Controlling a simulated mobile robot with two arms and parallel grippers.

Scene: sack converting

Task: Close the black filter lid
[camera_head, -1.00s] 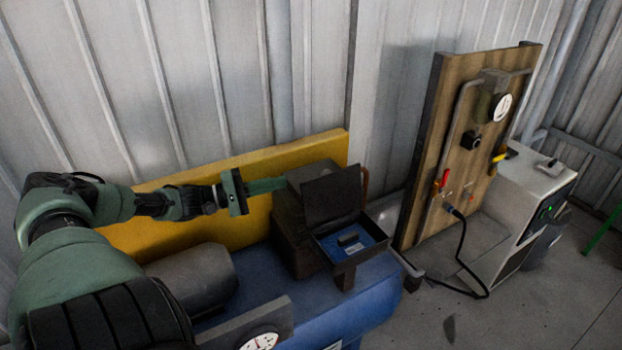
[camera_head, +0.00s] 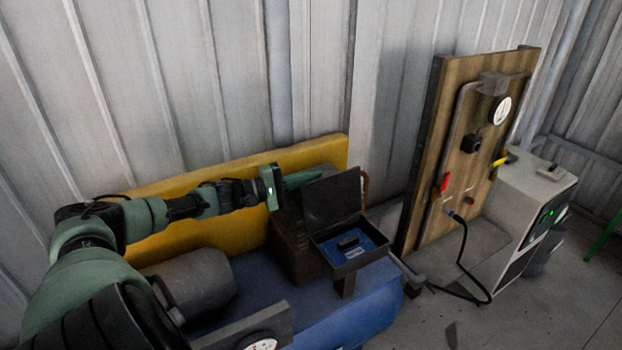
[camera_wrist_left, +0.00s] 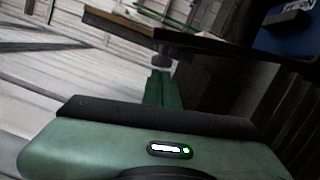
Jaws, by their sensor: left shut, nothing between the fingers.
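The black filter lid (camera_head: 332,199) stands open and upright at the back of the black filter box (camera_head: 345,268), which has a blue inside with a small dark block in it. My left gripper (camera_head: 306,178) is shut and empty, its green fingers just behind and left of the lid's upper part; I cannot tell whether they touch it. In the left wrist view, the shut green fingers (camera_wrist_left: 159,88) point toward a dark edge, and part of the blue interior (camera_wrist_left: 290,38) shows at the upper right. My right gripper is not in view.
The box sits on a blue tank (camera_head: 350,315) beside a grey motor (camera_head: 195,283), with a yellow panel (camera_head: 175,250) behind. A wooden board (camera_head: 455,160) with gauge and valves stands right, near a white cabinet (camera_head: 535,200). A gauge plate (camera_head: 245,332) is in front.

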